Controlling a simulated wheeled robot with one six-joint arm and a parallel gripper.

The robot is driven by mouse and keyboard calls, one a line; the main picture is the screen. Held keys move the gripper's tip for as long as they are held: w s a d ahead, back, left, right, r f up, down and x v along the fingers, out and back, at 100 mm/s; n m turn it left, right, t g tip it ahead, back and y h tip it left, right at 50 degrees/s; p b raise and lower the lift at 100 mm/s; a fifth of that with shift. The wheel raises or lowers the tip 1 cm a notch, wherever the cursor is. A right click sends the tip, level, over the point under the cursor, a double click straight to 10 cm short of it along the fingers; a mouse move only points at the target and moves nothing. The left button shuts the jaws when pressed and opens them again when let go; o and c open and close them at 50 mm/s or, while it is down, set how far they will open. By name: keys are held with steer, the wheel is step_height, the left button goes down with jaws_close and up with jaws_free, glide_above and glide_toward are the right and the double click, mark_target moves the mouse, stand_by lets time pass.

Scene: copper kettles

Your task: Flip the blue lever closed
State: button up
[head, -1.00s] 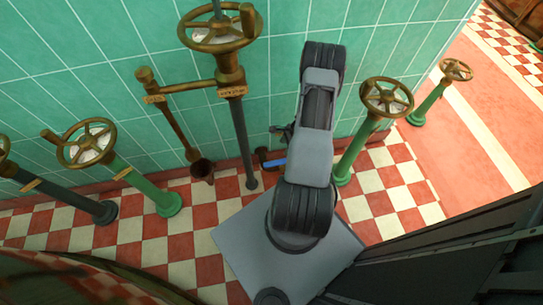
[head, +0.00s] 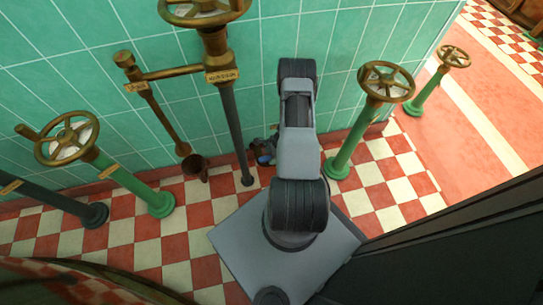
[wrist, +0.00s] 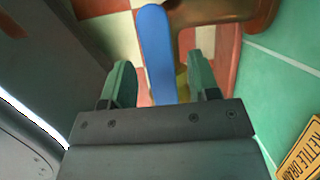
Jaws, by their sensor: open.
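The blue lever (wrist: 157,48) is a long rounded bar in the wrist view. It runs from the top edge down between the two fingers of my gripper (wrist: 160,68). The green-padded fingers are apart, one on each side of the lever. I see a gap at each side; contact is not clear. A brass pipe (wrist: 225,10) lies behind the lever. In the head view a small blue part of the lever (head: 264,158) shows low by the wall, left of my arm. My arm hides most of the lever and gripper there.
A plate reading "KETTLE DRAIN" (wrist: 312,150) is on the teal tiled wall at right. In the head view, a dark standpipe (head: 235,130) stands left of my arm and a green valve post (head: 350,145) right of it. Checkered floor (head: 390,180) is open at right.

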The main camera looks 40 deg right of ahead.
jaws_close()
stand_by(0.6)
